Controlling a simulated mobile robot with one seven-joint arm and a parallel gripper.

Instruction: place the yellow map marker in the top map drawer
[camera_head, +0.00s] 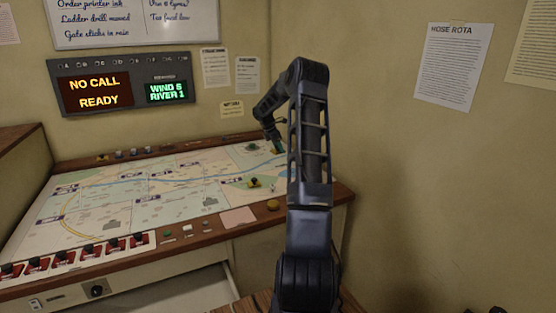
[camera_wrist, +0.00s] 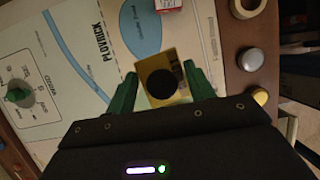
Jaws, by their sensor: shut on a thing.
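The yellow map marker (camera_wrist: 184,77) shows in the wrist view as a yellow block with a round black top. It sits between the green fingers of my gripper (camera_wrist: 158,90), which is shut on it over the printed map. In the head view my gripper (camera_head: 277,147) is small, at the far right of the map. I cannot make out the held marker there, or whether it touches the map. A pale open drawer (camera_head: 185,290) shows below the console's front edge; its inside looks empty where visible.
The sloping map console (camera_head: 120,200) has a row of red switches (camera_head: 70,258) along its front left. A small dark and yellow piece (camera_head: 254,183) stands on the map's right part. The wrist view shows a green dial (camera_wrist: 18,95) and a grey button (camera_wrist: 250,60).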

